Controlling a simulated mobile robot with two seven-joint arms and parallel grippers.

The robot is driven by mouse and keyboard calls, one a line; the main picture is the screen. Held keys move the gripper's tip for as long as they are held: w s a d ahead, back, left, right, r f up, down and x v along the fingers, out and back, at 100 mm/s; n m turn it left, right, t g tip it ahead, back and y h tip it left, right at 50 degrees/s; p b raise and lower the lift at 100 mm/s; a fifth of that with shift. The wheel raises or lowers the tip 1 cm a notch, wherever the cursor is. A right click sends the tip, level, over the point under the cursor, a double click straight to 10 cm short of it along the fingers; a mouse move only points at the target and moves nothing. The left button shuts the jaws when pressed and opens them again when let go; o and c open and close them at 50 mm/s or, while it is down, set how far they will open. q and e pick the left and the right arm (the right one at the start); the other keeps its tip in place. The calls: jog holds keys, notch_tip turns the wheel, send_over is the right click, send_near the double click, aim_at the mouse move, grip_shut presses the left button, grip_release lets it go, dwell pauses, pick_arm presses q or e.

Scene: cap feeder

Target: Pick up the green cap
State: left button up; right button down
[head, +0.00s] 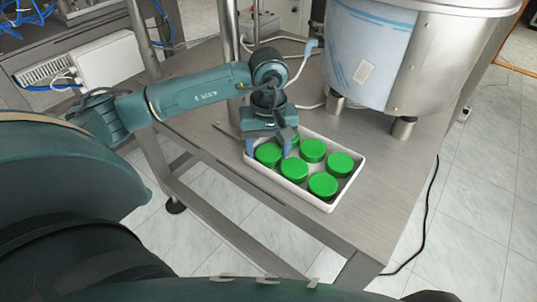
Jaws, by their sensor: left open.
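Several round green caps lie in a white tray (331,202) on the metal table. A front left cap (268,155), a front middle cap (294,169) and a front right cap (323,185) form the near row. A back middle cap (312,151) and a back right cap (340,165) lie behind them. A further cap at the back left is mostly hidden by my gripper. My left gripper (268,152) points down over the tray's left end with its fingers apart, close to the front left cap. Contact cannot be told. My right gripper is not in view.
The metal table (384,177) has bare room to the right of the tray. A large steel drum (440,60) on short feet stands behind it. Cables and a white box (107,60) are at the back left.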

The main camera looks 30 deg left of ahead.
pick_arm(q)
jog(key=shift+c, duration=0.3)
jog(key=c, duration=0.6)
jog(key=shift+r, duration=0.1)
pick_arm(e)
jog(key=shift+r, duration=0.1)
